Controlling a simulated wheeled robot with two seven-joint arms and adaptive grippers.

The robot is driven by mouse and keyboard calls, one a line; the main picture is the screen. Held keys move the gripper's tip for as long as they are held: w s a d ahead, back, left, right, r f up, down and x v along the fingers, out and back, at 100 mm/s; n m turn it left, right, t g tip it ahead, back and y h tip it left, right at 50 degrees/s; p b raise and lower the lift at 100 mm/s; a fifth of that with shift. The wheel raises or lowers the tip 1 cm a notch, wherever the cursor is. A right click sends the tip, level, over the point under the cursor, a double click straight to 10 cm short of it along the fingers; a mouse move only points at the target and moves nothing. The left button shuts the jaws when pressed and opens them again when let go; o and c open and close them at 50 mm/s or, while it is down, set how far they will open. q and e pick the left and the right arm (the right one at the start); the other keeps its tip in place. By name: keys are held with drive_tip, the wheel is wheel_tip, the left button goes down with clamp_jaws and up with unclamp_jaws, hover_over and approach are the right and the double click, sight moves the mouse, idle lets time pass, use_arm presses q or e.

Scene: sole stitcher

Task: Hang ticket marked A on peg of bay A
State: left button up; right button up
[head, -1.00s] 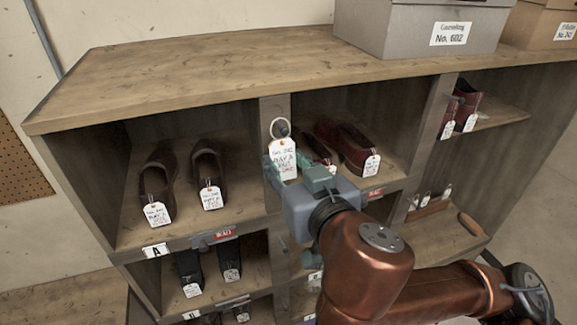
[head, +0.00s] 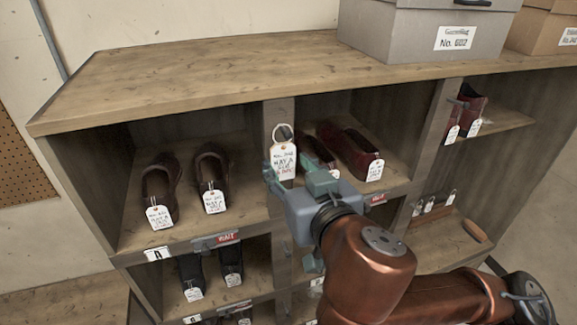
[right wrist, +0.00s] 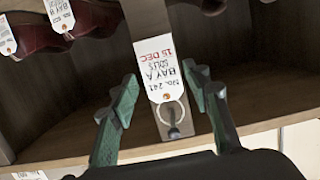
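A white ticket (head: 284,162) reading "BAY A" hangs by its metal ring on the front of the post (head: 279,113) to the right of bay A. In the right wrist view the ticket (right wrist: 163,55) appears upside down, with its ring (right wrist: 171,112) around a dark peg (right wrist: 174,131). My right gripper (head: 290,176) is in front of the post. In the right wrist view its green fingers (right wrist: 161,84) stand apart on both sides of the ticket, with a gap to each. Bay A's label (head: 157,254) is on the shelf edge below its shoes. My left gripper is out of view.
Tagged dark shoes stand in bay A (head: 212,179), in the bay to its right (head: 351,148) and in the row below (head: 232,263). A grey box (head: 420,33) stands on the cabinet top (head: 210,75). Several tickets stand on a small rack (head: 432,207) at the right.

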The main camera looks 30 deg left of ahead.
drive_tip(key=shift+o, duration=1)
